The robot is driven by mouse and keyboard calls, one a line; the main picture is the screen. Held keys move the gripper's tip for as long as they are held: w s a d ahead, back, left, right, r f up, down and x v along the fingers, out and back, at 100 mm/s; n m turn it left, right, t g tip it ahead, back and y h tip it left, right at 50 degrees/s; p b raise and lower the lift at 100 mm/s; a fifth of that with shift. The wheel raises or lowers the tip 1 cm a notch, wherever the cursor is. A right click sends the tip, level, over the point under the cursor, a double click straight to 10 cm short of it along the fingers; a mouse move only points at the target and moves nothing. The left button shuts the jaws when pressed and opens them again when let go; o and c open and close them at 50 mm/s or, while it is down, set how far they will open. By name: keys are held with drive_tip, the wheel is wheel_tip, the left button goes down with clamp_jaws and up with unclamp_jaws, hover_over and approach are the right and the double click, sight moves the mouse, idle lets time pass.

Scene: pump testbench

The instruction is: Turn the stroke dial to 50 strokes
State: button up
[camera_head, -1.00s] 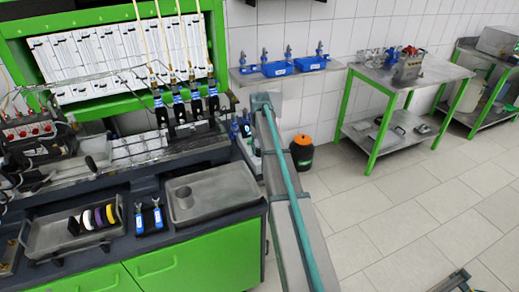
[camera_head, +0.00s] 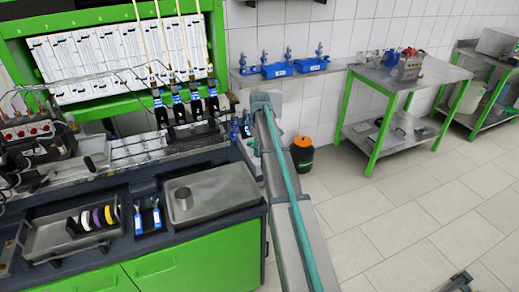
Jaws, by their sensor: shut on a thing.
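I cannot make out the stroke dial or its scale in this view. A dark control unit (camera_head: 38,145) with several red-topped knobs or fittings stands at the left end of the bench, but its markings are too small to read. Several black and blue injector-like parts (camera_head: 195,105) stand in a row on the test bench, under thin upright tubes.
A long grey-and-teal beam (camera_head: 284,190) runs beside the bench. A green-legged table (camera_head: 440,74) stands far right; floor between is mostly clear.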

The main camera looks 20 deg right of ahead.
drive_tip(key=shift+n, duration=0.7)
drive_tip(key=o, duration=1.1)
drive_tip(key=shift+o, duration=0.2)
drive_tip(key=shift+r, duration=0.1)
wheel_tip(320, 180, up, 12)
